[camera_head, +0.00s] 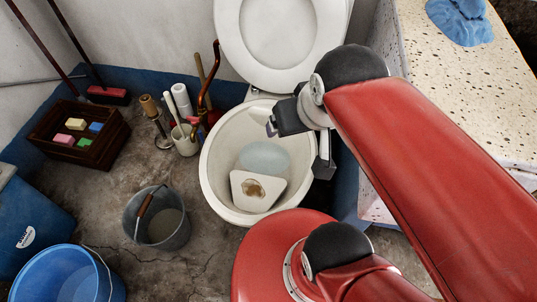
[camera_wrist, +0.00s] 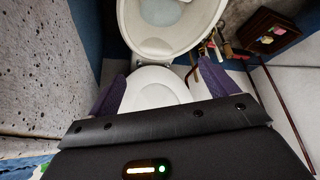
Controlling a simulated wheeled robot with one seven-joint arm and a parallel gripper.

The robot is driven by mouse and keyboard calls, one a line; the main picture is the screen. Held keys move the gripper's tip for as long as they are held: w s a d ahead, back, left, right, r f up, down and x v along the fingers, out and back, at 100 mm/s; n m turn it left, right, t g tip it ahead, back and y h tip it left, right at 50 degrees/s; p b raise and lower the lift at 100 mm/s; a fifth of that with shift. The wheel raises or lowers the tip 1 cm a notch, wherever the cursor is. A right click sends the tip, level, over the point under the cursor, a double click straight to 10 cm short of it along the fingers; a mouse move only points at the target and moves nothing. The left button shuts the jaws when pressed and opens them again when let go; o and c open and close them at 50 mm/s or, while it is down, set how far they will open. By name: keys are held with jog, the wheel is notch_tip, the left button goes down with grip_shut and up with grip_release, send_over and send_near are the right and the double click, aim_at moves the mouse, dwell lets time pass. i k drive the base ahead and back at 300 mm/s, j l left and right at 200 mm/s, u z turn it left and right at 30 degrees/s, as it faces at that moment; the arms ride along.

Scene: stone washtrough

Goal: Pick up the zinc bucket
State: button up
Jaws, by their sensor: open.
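The zinc bucket (camera_head: 140,235) is a small grey metal pail with a wooden grip on its handle. It stands upright on the concrete floor, left of the toilet and low in the head view, and it does not show in the wrist view. My gripper (camera_head: 272,127) is over the toilet bowl, up and to the right of the bucket and well apart from it. In the wrist view my gripper (camera_wrist: 163,72) has its two purple fingers spread wide with nothing held between them.
The toilet (camera_head: 206,178) has its lid (camera_head: 325,35) raised. Behind the bucket stand a brush holder (camera_head: 185,146) and a wooden crate (camera_head: 90,165) with coloured sponges. A blue bucket (camera_head: 65,277) and a blue bin (camera_head: 35,220) are at left. A speckled stone ledge (camera_head: 455,100) is right.

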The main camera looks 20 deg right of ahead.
aim_at(156, 217)
jog(key=u, duration=1.55)
jog(key=i+j, duration=0.15)
jog(key=j, duration=0.15)
jog(key=i+j+z, duration=0.1)
jog(key=j, duration=0.25)
jog(key=i+j, duration=0.2)
jog(key=j+z, duration=0.05)
jog(key=j, duration=0.05)
